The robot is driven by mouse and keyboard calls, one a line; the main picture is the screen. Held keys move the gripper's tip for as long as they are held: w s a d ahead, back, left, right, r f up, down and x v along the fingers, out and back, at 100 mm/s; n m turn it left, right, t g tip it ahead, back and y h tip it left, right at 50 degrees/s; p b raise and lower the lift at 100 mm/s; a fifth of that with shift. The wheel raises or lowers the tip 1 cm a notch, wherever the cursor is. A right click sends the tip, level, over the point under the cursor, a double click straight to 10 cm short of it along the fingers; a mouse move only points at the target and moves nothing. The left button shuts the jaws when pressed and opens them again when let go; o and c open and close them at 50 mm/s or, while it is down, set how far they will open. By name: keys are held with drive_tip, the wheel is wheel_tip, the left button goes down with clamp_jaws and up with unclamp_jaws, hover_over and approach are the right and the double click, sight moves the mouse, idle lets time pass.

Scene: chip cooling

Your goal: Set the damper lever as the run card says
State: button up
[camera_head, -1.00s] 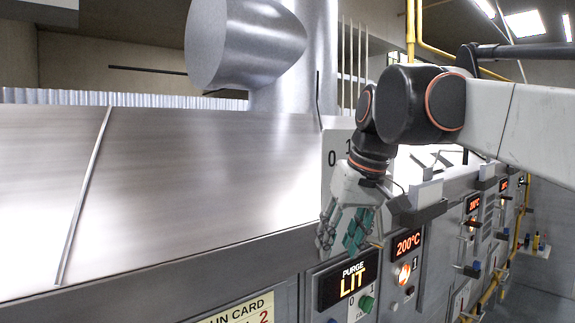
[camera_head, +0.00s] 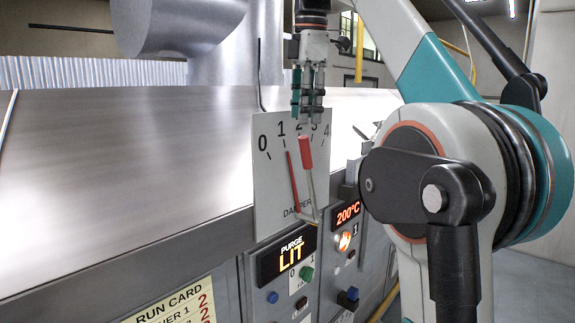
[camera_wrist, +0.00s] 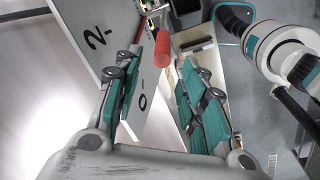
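The damper plate (camera_head: 268,190) is a white upright panel marked 0 to 4 in the head view. The damper lever (camera_head: 306,152) has a thick red handle on a thin rod, with the handle just below the 2 and 3. A thin red pointer (camera_head: 290,168) stands left of it, near the 1. My gripper (camera_head: 308,112) points down just above the handle, its fingers partly covering the 2 and 3. In the wrist view the fingers are apart, and the red handle (camera_wrist: 162,54) shows between or beyond their tips; contact cannot be told.
The run card (camera_head: 178,306) is cut off at the bottom; its damper line is not visible. A lit PURGE LIT display (camera_head: 286,254) and a 200°C display (camera_head: 347,213) sit below the plate. A sloping metal hood (camera_head: 120,170) fills the left.

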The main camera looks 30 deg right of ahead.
sight(304, 166)
drive_tip(key=shift+s+d, duration=0.15)
drive_tip(key=f, duration=0.4)
drive_tip(key=w+f, duration=0.1)
drive_tip(key=f, duration=0.4)
drive_tip(key=f+b, duration=0.1)
drive_tip(key=f, duration=0.3)
drive_tip(key=shift+w+d+f, duration=0.15)
drive_tip(key=shift+w+f, duration=0.05)
drive_tip(key=shift+w, duration=0.2)
clamp_jaws()
